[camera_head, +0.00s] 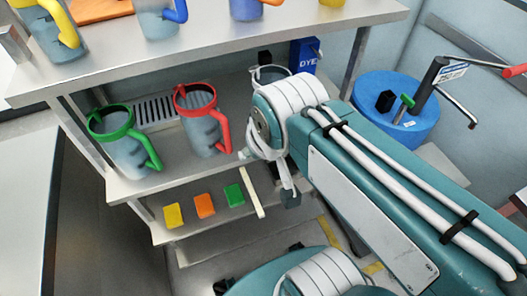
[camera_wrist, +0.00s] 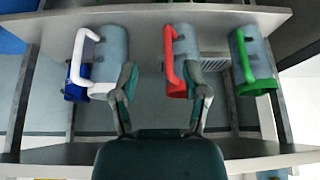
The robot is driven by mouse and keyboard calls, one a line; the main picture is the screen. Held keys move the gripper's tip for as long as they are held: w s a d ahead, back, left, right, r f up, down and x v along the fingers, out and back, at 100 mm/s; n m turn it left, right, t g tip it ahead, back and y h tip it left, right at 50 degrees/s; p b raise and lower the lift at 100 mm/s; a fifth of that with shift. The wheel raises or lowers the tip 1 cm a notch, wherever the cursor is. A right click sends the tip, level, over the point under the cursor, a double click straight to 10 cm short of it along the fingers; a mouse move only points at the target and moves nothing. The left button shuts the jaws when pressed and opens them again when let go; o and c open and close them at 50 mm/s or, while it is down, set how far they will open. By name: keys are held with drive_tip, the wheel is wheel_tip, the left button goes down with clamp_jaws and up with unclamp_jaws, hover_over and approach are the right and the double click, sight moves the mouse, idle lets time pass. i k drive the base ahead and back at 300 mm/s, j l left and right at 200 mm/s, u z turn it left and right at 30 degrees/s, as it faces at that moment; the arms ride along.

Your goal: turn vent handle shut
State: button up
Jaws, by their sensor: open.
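A blue drum (camera_head: 372,92) stands at the right of the rack in the head view. On its lid are a small upright handle with a green grip (camera_head: 407,101), a black block (camera_head: 385,101) and a dark pump post (camera_head: 428,86) with a red-ended crank (camera_head: 513,71). The small green-gripped handle looks most like the vent handle, but I cannot be sure. My gripper (camera_wrist: 162,72) is open and empty in the wrist view, facing the rack with the pitchers. It is apart from the drum, whose lid fittings do not show in the wrist view.
A green-rimmed pitcher (camera_head: 124,145) and a red-rimmed pitcher (camera_head: 203,118) stand on the middle shelf (camera_head: 160,182). Yellow, orange and green blocks lie lower down. A blue DYE box (camera_head: 305,56) stands at the back. My arm fills the space left of the drum.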

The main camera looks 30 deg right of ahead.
sight(407, 101)
drive_tip(key=z, duration=1.95)
drive_tip(key=i+l+z, duration=0.1)
drive_tip(key=i+l, duration=0.3)
